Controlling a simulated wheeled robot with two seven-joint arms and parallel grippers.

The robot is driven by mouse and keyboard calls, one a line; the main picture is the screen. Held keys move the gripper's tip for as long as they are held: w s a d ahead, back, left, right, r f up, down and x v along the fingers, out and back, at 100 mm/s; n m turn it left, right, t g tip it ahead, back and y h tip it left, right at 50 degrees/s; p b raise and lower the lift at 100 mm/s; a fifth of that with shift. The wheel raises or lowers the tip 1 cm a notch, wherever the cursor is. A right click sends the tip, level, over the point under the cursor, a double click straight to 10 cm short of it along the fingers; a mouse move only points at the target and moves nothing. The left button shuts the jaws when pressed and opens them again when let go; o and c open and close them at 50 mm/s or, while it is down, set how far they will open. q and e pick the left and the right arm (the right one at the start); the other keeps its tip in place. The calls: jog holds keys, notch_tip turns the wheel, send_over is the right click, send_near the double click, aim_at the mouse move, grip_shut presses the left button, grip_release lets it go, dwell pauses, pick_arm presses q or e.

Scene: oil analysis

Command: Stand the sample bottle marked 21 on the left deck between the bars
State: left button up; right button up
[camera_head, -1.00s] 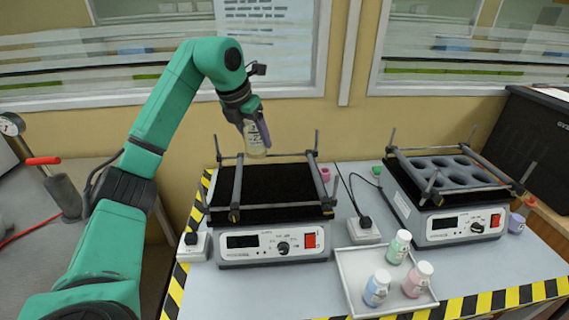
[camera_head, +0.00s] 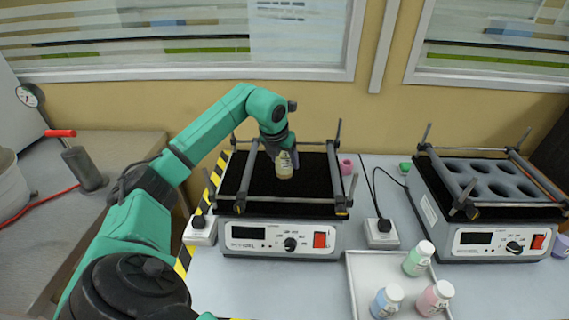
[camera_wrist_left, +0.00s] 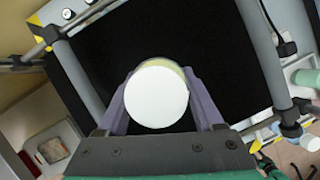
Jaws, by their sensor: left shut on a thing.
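My left gripper (camera_head: 283,156) is shut on a pale yellow sample bottle with a white cap (camera_head: 284,168). It holds the bottle over the black deck of the left device (camera_head: 255,185), between the side bars. In the left wrist view the round white cap (camera_wrist_left: 157,97) sits between the two purple fingers, with the black deck (camera_wrist_left: 215,60) below. The bottle looks roughly upright; its marking cannot be read. Whether its base touches the deck I cannot tell. My right gripper is not in view.
A white tray (camera_head: 359,292) at the front holds a green-white bottle (camera_head: 418,259), a blue one (camera_head: 386,301) and a pink one (camera_head: 435,297). The right device (camera_head: 490,185) has a deck with round holes. Grey bars (camera_head: 335,173) edge the left deck, which is otherwise bare.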

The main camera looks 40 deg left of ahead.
pick_arm(q)
jog(key=shift+s+f, duration=0.1)
jog(key=shift+f, duration=0.7)
jog(key=o, duration=1.5)
jog(key=shift+o, duration=0.2)
jog(key=v, duration=1.2)
jog(key=shift+b, duration=0.4)
